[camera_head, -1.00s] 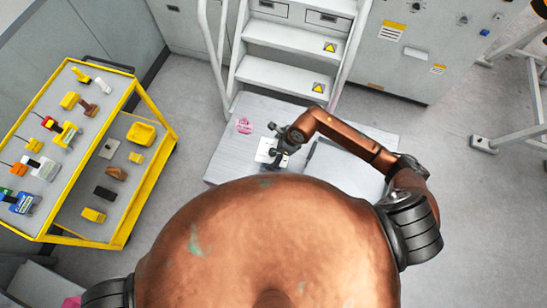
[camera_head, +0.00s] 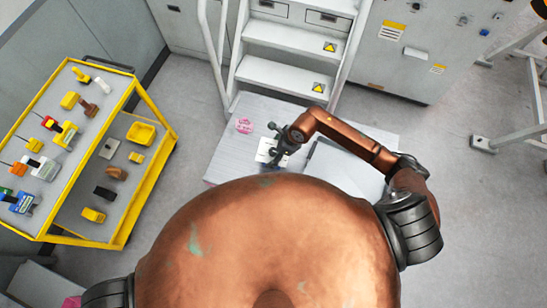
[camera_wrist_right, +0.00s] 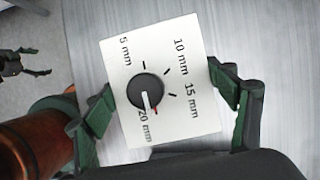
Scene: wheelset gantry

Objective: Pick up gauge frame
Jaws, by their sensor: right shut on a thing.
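The gauge frame appears to be a white square plate with a dark round knob and markings from 5 mm to 20 mm. It fills the middle of the right wrist view (camera_wrist_right: 186,58) and shows small on the bench in the head view (camera_head: 263,151). My right gripper (camera_wrist_right: 158,105) has a green finger at each side of the plate and is shut on it. It also shows over the plate in the head view (camera_head: 277,147). My left gripper (camera_wrist_right: 28,62) appears at the upper left of the wrist view, fingers apart and empty; it is outside the head view.
The grey bench (camera_head: 225,168) has a pink item (camera_head: 244,126) left of the plate and a pale flat panel (camera_head: 345,170) at right. White steps (camera_head: 285,78) stand behind it. A yellow trolley (camera_head: 150,195) with several tools stands left. Clear floor lies between trolley and bench.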

